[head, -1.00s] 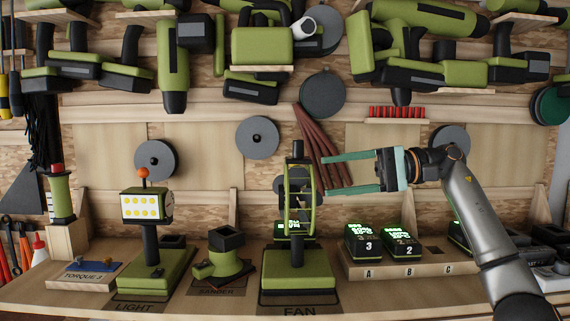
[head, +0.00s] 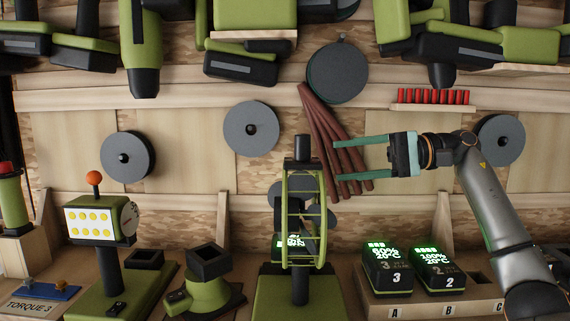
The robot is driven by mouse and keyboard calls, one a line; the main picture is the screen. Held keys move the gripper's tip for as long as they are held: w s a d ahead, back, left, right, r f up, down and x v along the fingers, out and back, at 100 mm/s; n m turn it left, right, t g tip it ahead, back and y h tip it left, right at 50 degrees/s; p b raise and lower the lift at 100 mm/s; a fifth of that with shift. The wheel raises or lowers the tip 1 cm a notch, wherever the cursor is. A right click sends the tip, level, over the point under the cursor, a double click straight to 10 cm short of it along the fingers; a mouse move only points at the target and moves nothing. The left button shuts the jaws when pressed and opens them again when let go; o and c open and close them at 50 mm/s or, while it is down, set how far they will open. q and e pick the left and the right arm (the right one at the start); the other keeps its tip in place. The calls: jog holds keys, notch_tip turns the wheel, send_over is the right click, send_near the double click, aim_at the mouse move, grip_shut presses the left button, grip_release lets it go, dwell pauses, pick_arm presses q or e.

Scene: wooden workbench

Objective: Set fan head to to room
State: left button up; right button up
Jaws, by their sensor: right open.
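The fan (head: 303,215) stands on the bench at the centre of the head view. Its green cage head is seen nearly edge-on, on a black post above a green base (head: 270,299). My right gripper (head: 364,160) comes in from the right at the height of the fan head's upper part. Its two teal fingers point left, spread apart with nothing between them. The fingertips are a little to the right of the cage and look apart from it, though depth is hard to judge. My left gripper is not in view.
A lamp (head: 92,222) and a sander (head: 207,285) stand left of the fan. Batteries 3 (head: 387,267) and 2 (head: 434,267) sit in a wooden dock (head: 385,309) at right, below my arm. Green tools hang above. Brown strips (head: 330,135) hang behind the gripper.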

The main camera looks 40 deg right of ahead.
jog(key=p+x, duration=0.3)
jog(key=x, duration=0.9)
jog(key=shift+a+p, duration=0.3)
jog(key=shift+p, duration=0.05)
jog(key=shift+w, duration=0.1)
grip_shut()
dwell(0.8)
